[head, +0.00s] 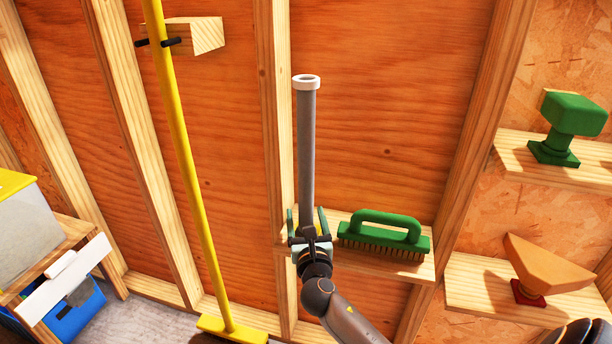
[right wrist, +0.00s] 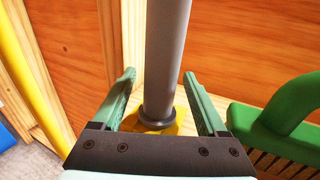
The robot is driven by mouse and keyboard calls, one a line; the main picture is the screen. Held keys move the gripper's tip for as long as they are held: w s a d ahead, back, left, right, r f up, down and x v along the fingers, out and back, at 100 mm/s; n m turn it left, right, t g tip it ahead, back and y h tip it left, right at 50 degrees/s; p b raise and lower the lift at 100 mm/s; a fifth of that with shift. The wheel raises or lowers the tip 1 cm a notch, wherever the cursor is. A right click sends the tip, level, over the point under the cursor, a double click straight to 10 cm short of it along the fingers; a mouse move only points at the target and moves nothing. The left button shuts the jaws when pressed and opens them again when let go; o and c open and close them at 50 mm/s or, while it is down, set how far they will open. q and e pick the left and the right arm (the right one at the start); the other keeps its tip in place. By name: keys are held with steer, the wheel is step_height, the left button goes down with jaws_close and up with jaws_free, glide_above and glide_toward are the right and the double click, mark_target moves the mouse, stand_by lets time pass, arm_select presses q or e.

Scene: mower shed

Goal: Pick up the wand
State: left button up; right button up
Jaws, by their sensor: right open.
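The wand (head: 307,150) is a grey tube with a white ring at its top. It stands upright against the wooden wall. In the right wrist view the wand (right wrist: 165,60) runs down to a dark collar on a yellow base. My right gripper (head: 309,222) is at the wand's lower part, partly hiding it in the head view. In the right wrist view the green fingers of the right gripper (right wrist: 163,100) are open, one on each side of the tube, with gaps showing. My left gripper is not in view.
A green brush (head: 385,236) lies on the small shelf (head: 425,268) just right of the wand. A yellow broom (head: 185,150) leans at the left. Shelves at the right hold a green tool (head: 572,115) and an orange-brown wedge-shaped tool (head: 545,265).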

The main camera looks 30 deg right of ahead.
jaws_close()
stand_by(0.6)
